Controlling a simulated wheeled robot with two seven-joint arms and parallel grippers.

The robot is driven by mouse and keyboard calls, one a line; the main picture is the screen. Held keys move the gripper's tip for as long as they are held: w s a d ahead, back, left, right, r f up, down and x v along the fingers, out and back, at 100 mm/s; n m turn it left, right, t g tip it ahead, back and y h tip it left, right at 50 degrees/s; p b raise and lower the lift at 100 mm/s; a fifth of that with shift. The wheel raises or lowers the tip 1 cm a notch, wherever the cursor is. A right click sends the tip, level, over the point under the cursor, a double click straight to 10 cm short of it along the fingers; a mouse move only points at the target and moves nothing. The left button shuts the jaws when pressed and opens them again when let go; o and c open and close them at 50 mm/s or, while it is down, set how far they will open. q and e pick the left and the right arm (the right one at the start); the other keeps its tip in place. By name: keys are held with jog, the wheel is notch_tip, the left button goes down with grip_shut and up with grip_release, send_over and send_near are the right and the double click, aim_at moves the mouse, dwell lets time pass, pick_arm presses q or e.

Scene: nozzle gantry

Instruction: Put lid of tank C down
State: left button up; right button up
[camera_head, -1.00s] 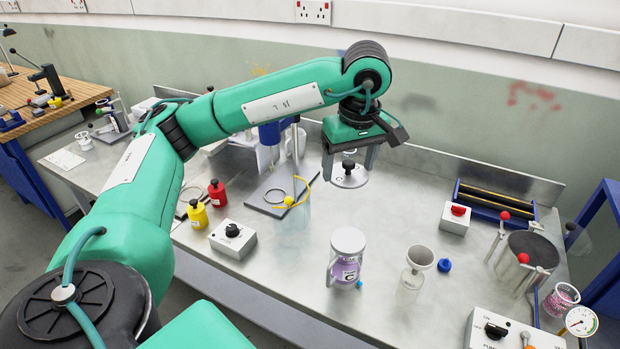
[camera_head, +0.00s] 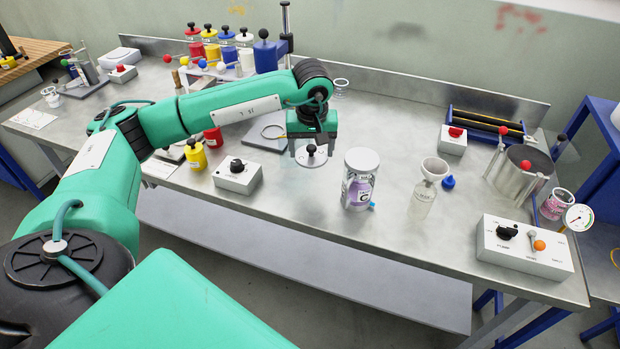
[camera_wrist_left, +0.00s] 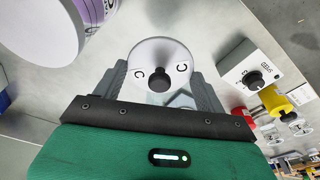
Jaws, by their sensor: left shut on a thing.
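The lid of tank C (camera_head: 312,158) is a pale disc with a black knob; in the left wrist view the lid (camera_wrist_left: 143,62) shows two C marks. My left gripper (camera_head: 311,148) is shut on its knob, fingers pointing down; the wrist view shows the gripper's fingers (camera_wrist_left: 160,84) on either side. The lid is level and low over the bench; I cannot tell whether it touches. Tank C (camera_head: 359,190), a clear jar with purple contents and a C label, stands just right of it. Part of the tank (camera_wrist_left: 45,28) shows at the wrist view's upper left. My right gripper is out of view.
A control box with a black knob (camera_head: 237,177) and yellow (camera_head: 195,155) and red bottles stand left of the lid. A funnel-topped bottle (camera_head: 423,195) stands right of the tank. The metal bench (camera_head: 300,205) is bare in front of the lid.

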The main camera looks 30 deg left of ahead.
pick_arm(q)
send_over(311, 188)
notch_tip(311, 188, down, 7)
jog(key=shift+s+d+p, duration=0.1)
jog(key=shift+s+p, duration=0.05)
jog(key=shift+p, duration=0.3)
notch_tip(311, 188, down, 4)
jog(key=shift+f+p, duration=0.1)
jog(key=shift+p, duration=0.3)
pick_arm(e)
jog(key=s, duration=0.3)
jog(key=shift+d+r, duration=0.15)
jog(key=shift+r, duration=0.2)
pick_arm(q)
jog(key=shift+f, duration=0.1)
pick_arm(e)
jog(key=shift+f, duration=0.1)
pick_arm(q)
jog(key=o, duration=0.9)
jog(key=shift+o, duration=0.4)
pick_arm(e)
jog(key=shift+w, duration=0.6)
